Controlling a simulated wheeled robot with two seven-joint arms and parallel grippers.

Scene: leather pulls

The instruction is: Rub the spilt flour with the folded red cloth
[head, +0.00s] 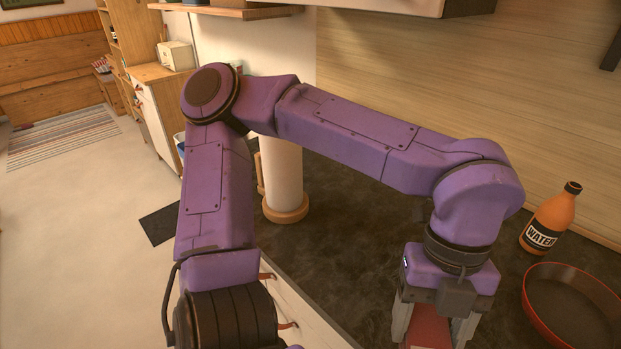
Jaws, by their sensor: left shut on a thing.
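My left gripper (432,332) is at the lower right of the head view, pointing down over the dark counter. Its two grey fingers are shut on the folded red cloth (428,329). Only the upper part of the cloth shows between the fingers, and its lower end is cut off by the picture's bottom edge. I cannot tell whether the cloth touches the counter. The spilt flour is not visible. My right gripper is not in view.
The dark counter (350,235) runs along the wall. An orange water bottle (551,219) and a red-rimmed dark pan (574,308) stand right of my left gripper. A paper towel roll (283,175) on a wooden stand is behind my arm. A shelf (235,12) hangs above.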

